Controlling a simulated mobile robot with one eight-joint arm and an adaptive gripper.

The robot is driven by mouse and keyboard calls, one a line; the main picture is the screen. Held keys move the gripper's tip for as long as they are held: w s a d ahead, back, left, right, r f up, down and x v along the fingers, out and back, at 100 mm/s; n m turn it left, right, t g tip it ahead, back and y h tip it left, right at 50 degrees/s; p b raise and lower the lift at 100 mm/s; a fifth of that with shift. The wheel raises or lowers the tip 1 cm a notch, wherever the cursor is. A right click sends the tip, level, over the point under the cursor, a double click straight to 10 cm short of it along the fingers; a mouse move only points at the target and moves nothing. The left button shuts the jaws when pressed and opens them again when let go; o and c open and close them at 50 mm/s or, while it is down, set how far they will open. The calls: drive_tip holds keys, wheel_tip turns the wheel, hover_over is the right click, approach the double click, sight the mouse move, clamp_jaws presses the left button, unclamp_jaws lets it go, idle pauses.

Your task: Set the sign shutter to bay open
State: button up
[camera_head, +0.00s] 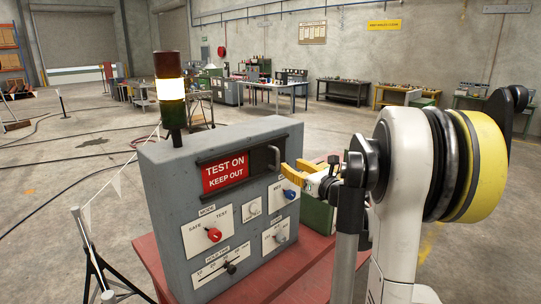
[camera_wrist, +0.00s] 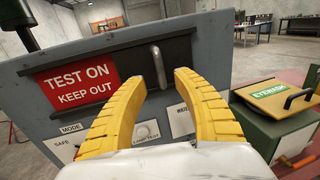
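The sign shutter is a dark sliding panel (camera_head: 259,162) with an upright metal handle (camera_wrist: 158,66), at the right of a framed slot on the grey control box (camera_head: 165,195). The slot's left part shows a red sign (camera_head: 225,172) reading "TEST ON KEEP OUT", also in the wrist view (camera_wrist: 75,83). My gripper (camera_head: 291,168) has yellow fingers and is open at the handle. In the wrist view its fingertips (camera_wrist: 157,76) lie on either side of the handle, with gaps visible. I cannot tell how deep the handle sits between them.
Below the slot are a red mode knob (camera_head: 214,234), a blue key knob (camera_head: 289,194) and a black hold-time slider (camera_head: 230,267). A stack light (camera_head: 170,85) stands on top, its middle lit. A green box with a yellow lid (camera_wrist: 275,95) marked "EYEWASH" stands at right.

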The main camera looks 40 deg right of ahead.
sight(277, 165)
drive_tip(key=w, duration=0.5)
drive_tip(key=w+d, duration=0.1)
drive_tip(key=w, duration=0.2)
drive_tip(key=shift+w, duration=0.25)
drive_tip(key=shift+c, duration=0.4)
drive_tip(key=shift+a, duration=0.1)
clamp_jaws()
